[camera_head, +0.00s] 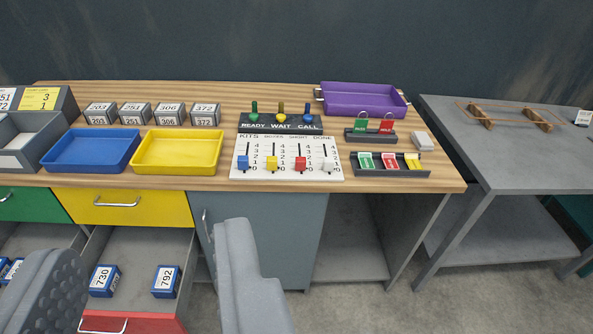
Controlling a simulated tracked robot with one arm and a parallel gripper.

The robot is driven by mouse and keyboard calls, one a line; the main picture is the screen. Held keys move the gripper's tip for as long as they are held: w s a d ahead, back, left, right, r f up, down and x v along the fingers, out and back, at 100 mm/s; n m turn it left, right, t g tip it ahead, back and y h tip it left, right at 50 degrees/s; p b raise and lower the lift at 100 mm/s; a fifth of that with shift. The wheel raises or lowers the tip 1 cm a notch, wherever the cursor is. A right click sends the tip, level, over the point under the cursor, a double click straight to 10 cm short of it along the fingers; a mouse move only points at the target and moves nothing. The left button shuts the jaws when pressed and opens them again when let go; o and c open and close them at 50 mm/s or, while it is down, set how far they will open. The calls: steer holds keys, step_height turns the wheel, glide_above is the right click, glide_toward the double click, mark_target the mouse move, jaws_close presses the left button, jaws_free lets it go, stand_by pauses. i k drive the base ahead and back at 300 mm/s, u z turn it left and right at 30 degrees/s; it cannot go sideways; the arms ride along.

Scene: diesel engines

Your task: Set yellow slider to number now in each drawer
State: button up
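The white slider board (287,178) lies on the wooden bench top. Its yellow slider (272,163) is second from the left, low on its scale near 0 or 1; the exact number is too small to read. An open drawer with a red front (130,322) shows two blue blocks inside, marked 730 (104,280) and 792 (166,281). The yellow drawer (120,205) and green drawer (35,205) look shut. My gripper (143,238) is open and empty, fingers wide apart in front of the bench, below and left of the board. Its left finger hides part of the lower drawers.
Blue (243,162), red (300,163) and white (327,164) sliders share the board. Behind it stands a READY, WAIT, CALL panel (281,124) with three levers. Blue (92,150) and yellow (178,152) trays lie left; card holders (390,164) and a purple tray (362,99) lie right.

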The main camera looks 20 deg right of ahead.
mark_target(272, 161)
steer(key=u, duration=0.2)
steer(key=i, duration=0.9)
steer(key=z, duration=0.1)
